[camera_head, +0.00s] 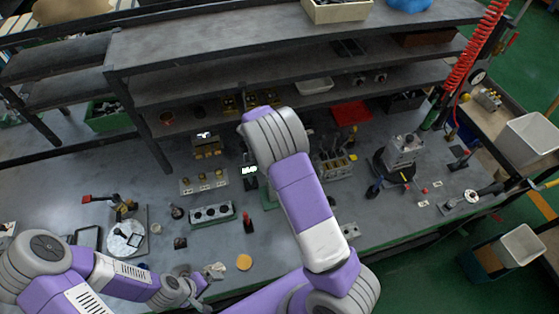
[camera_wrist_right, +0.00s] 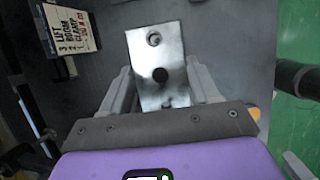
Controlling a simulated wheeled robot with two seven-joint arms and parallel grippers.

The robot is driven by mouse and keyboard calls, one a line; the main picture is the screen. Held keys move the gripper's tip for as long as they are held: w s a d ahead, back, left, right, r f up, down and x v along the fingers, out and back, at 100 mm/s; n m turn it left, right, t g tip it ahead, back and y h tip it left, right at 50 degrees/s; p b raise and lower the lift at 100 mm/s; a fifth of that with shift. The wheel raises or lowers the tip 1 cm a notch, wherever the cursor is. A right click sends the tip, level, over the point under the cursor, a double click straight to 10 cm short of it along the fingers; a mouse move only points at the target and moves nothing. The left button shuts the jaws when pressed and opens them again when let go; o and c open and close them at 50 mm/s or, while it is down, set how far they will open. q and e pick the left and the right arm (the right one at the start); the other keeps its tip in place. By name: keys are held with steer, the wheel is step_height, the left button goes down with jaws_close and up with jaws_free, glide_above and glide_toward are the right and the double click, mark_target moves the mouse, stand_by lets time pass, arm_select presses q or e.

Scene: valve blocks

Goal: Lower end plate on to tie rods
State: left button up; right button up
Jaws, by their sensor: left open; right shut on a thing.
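The end plate (camera_wrist_right: 155,55), a bright metal rectangle with a round hole near its top and a dark hole in its middle, shows in the right wrist view. My right gripper (camera_wrist_right: 160,88) is shut on its near part, one finger at each side. In the head view my right arm hides this gripper and the plate. I cannot make out the tie rods in either view. My left gripper (camera_head: 203,284) is open and empty, low over the front edge of the bench, apart from the work.
A sign with lettering (camera_wrist_right: 72,25) stands left of the plate in the wrist view. On the bench (camera_head: 290,228) are a grey block with round holes (camera_head: 212,213), a block with several upright parts (camera_head: 335,167) and an orange disc (camera_head: 244,262). Shelves (camera_head: 270,50) run behind.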

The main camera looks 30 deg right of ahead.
arm_select(q)
steer(key=shift+f+b, duration=2.6)
arm_select(e)
steer(key=shift+f, duration=3.8)
steer(key=o, duration=1.3)
steer(key=shift+o, duration=0.2)
steer(key=v, duration=0.7)
steer(key=shift+r, duration=0.3)
steer(key=shift+a, duration=0.15)
